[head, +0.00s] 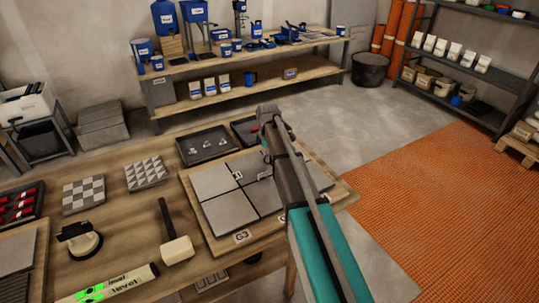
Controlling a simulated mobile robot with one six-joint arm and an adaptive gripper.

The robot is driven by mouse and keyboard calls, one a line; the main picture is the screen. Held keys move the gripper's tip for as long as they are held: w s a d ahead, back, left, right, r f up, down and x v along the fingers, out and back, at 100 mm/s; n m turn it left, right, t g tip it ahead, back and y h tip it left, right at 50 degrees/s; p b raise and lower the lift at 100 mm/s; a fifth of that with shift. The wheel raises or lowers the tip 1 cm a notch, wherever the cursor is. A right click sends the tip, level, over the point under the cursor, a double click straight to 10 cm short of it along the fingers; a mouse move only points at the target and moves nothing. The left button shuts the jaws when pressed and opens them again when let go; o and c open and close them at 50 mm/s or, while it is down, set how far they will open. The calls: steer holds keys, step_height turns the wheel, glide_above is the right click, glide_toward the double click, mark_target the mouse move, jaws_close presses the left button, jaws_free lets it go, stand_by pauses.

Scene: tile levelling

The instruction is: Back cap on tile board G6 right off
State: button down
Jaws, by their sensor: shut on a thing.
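The tile board (218,240) lies on the wooden bench, with several grey tiles (220,181) set on it and dark joints between them. A front label reads G3; another, partly covered, shows only a G. No label G6 can be read. Small pale pieces stand at the joints, one near the board's middle (238,175) and one beside my arm (265,171). I cannot tell which is the G6 back cap. My teal and grey arm reaches over the board's right part and covers it.
A dark tray (206,145) sits behind the board, with a second (245,130) partly behind my arm. A mallet (173,230), a suction lifter (79,240) and a level (110,287) lie to the left. Open floor is at the right, part of it orange matting (450,190).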

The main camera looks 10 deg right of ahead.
steer(key=shift+w+n, duration=0.2)
steer(key=shift+n, duration=0.8)
steer(key=shift+c, duration=1.8)
jaws_free()
steer(key=shift+o, duration=0.3)
steer(key=shift+s, duration=0.1)
